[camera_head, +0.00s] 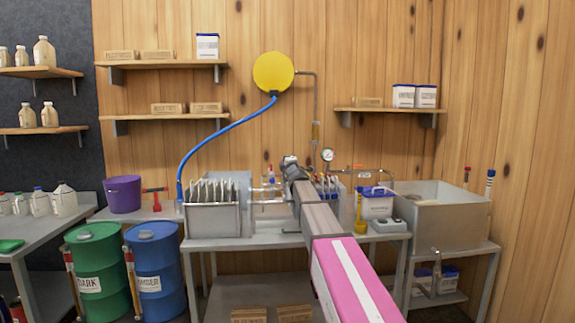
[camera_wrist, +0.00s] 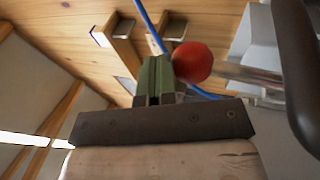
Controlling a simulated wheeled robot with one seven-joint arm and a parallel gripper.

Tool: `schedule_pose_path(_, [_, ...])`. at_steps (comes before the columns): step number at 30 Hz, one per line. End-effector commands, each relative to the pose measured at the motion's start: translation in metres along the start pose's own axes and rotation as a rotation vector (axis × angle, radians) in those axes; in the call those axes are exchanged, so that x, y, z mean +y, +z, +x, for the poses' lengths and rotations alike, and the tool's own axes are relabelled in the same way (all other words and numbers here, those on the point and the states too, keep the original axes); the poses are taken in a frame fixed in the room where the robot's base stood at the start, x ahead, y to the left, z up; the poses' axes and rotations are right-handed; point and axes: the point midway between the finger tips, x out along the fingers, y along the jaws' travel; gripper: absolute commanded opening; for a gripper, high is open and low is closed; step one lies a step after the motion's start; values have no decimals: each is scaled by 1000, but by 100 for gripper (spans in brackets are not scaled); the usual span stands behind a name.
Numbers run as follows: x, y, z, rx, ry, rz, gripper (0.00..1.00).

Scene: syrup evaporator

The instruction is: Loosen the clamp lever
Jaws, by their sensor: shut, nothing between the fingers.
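In the wrist view, a red ball knob (camera_wrist: 192,62) sits on the end of a pale metal rod (camera_wrist: 247,75) that runs to the right; I take this to be the clamp lever. My gripper (camera_wrist: 156,64) has its green fingers together with nothing between them. The fingertips are right beside the knob, on its left; I cannot tell whether they touch it. In the head view, my arm reaches over the bench and hides most of the gripper and lever.
A metal tank with upright plates (camera_head: 213,222) stands left of my arm. A white bucket (camera_head: 377,206) and a steel sink (camera_head: 441,226) are on the right. A dark curved bar (camera_wrist: 301,60) is close on the right in the wrist view. A blue hose (camera_head: 225,130) hangs behind.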

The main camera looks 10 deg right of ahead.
Motion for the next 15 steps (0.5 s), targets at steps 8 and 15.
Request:
schedule_pose_path(8, [-6,3,18,0,-1,0,0])
schedule_pose_path(15, [-8,4,21,0,-1,0,0])
